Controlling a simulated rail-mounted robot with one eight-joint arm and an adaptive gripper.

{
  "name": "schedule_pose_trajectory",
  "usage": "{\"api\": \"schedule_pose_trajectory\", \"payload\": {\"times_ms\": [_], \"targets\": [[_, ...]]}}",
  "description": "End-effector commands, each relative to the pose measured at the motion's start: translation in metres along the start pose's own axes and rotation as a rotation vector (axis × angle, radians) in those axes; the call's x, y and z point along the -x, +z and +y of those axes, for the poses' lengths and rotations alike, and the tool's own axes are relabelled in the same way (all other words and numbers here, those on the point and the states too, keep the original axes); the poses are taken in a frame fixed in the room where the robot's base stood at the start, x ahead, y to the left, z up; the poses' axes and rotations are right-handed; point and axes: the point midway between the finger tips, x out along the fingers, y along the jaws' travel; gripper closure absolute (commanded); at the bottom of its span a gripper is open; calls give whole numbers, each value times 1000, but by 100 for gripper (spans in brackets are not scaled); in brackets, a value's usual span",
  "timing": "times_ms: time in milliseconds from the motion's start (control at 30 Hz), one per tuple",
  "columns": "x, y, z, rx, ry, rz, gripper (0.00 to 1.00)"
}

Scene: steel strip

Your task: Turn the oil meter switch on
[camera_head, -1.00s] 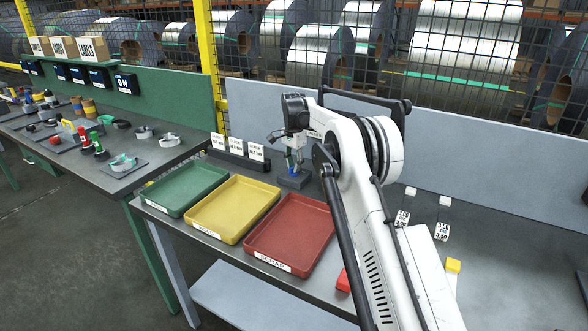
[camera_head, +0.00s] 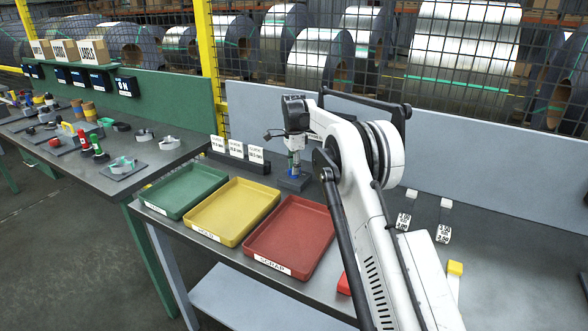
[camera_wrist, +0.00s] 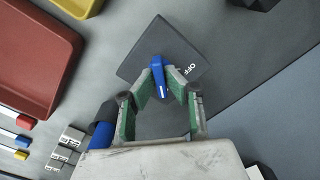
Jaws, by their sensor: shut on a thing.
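The switch has a dark square base plate (camera_wrist: 135,68) with white lettering that reads OFF at its right edge in the wrist view. Its blue lever (camera_wrist: 158,75) rises from the plate toward the camera. My gripper (camera_wrist: 163,88) is shut on the blue lever, with the green-padded fingers on either side of it. In the head view my gripper (camera_head: 294,158) points down over the dark base (camera_head: 294,182), behind the red tray. The lower part of the lever and part of the plate are hard to make out behind the fingers.
Green (camera_head: 183,190), yellow (camera_head: 232,210) and red (camera_head: 290,235) trays stand in front of the switch. A rack of white cards (camera_head: 237,150) is to its left. A grey panel (camera_head: 480,190) runs behind. A blue cylindrical part (camera_wrist: 101,135) lies beside my gripper.

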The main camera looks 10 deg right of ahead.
Motion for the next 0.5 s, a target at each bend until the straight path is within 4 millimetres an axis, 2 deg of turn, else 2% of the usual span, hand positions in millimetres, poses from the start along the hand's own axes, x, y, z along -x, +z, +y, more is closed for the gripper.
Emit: {"api": "schedule_pose_trajectory", "payload": {"times_ms": [233, 267, 367, 500], "targets": [[1, 0, 0, 0, -2, 0, 100], [1, 0, 0, 0, -2, 0, 86], [1, 0, 0, 0, -1, 0, 72], [0, 0, 0, 0, -1, 0, 71]]}}
